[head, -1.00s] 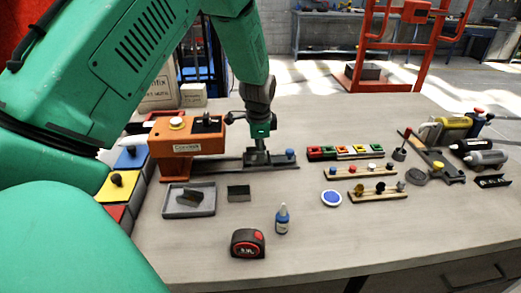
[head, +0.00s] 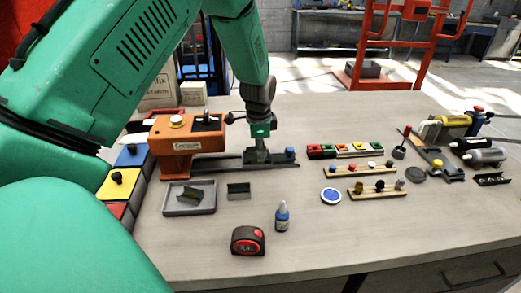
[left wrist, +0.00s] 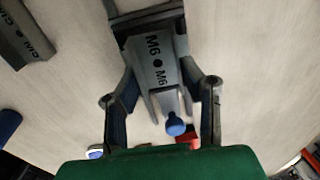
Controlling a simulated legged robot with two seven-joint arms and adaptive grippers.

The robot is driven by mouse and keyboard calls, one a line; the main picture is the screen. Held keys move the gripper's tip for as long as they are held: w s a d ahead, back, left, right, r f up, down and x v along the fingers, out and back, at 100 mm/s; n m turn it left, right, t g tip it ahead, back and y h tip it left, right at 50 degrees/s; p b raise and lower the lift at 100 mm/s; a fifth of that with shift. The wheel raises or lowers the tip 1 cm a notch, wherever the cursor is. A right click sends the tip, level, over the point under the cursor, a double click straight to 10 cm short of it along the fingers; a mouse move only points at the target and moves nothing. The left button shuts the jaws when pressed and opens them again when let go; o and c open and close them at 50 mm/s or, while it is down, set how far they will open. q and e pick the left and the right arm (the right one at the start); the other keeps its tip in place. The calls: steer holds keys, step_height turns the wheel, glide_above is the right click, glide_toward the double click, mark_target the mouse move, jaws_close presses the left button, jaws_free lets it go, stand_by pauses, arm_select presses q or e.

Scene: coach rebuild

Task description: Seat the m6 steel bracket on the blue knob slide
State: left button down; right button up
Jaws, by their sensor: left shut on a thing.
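The grey m6 steel bracket (left wrist: 158,62), with M6 marked twice on its face, lies between the fingers of my left gripper (left wrist: 162,88) in the left wrist view. My left gripper (head: 257,156) is shut on it, low over the dark rail of the slide (head: 225,165) in the head view. The slide's blue knob (head: 290,152) stands just to the right of the gripper and also shows below the bracket in the left wrist view (left wrist: 175,125). I cannot tell whether the bracket touches the slide. My right gripper is not in view.
An orange fixture (head: 178,146) stands at the rail's left end. In front are a grey tray (head: 172,209), a small dark bracket (head: 239,191), a tape measure (head: 248,240) and a bottle (head: 282,218). Peg strips (head: 345,173) lie right of the rail. The front right table is clear.

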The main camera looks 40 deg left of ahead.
arm_select(q)
steer(key=c, duration=0.6)
jaws_free()
steer(key=shift+o, duration=0.2)
step_height(320, 180, up, 6)
steer(key=p, duration=0.6)
steer(key=shift+f, duration=0.1)
stand_by(0.6)
